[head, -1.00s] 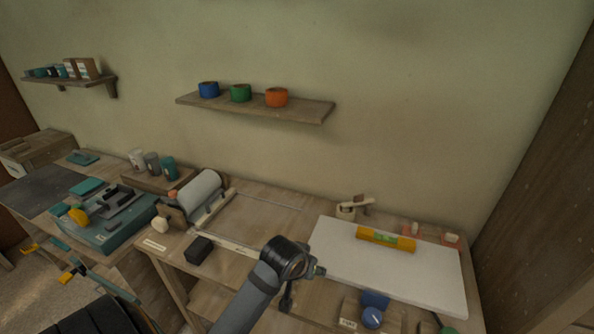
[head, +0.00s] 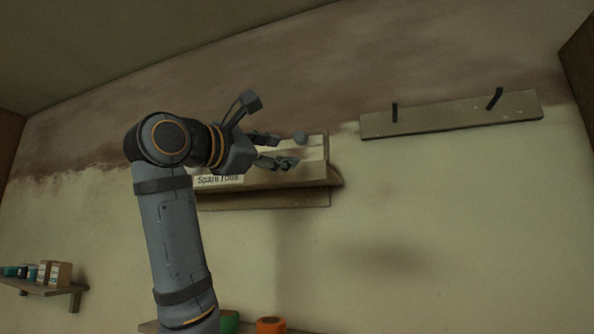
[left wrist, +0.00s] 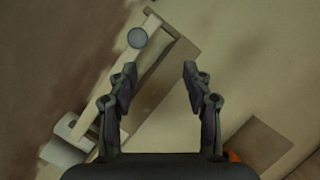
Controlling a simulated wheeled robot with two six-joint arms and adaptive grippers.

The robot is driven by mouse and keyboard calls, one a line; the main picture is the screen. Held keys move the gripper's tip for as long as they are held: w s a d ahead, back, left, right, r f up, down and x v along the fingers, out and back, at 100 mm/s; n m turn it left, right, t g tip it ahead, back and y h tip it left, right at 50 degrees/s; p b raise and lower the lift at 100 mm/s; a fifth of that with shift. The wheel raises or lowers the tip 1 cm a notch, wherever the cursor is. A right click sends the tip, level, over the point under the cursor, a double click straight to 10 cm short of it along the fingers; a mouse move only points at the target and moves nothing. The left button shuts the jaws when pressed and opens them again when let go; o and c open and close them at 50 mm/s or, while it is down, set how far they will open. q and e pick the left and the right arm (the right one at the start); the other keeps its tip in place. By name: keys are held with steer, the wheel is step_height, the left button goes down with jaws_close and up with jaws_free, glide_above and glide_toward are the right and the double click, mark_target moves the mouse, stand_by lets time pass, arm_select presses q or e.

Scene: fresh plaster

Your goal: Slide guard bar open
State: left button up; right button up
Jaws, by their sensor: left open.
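A wall holder (head: 265,199) labelled "Spare rolls" (head: 218,180) hangs high on the wall in the head view. A round grey knob (head: 300,138) shows at its front, just beyond my left gripper (head: 282,150). In the left wrist view, the knob (left wrist: 137,37) sits on a pale bar (left wrist: 110,75), which looks like the guard bar and runs diagonally. My left gripper (left wrist: 160,69) is open and empty there. The knob lies ahead of the left fingertip, not between the fingers. My arm hides part of the holder. My right gripper is out of view.
A wall board (head: 450,115) with two dark pegs is to the right of the holder. Below are a left shelf (head: 45,288) with small boxes and jars, and orange (head: 271,325) and green rolls. The wall to the lower right is clear.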

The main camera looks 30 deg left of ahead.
mark_target(298, 136)
arm_select(q)
steer(key=shift+n+t, duration=0.3)
steer(key=shift+n, duration=0.2)
steer(key=w+r+p, duration=0.1)
steer(key=w, duration=0.1)
steer(key=w+r+p, duration=0.2)
steer(key=w, duration=0.1)
steer(key=w+r+p, duration=0.2)
steer(key=shift+w+d+r, duration=0.15)
steer(key=shift+d, duration=0.05)
steer(key=shift+c, duration=0.4)
steer(key=shift+a, duration=0.1)
steer(key=shift+c, duration=1.2)
steer(key=shift+s, duration=0.2)
jaws_close()
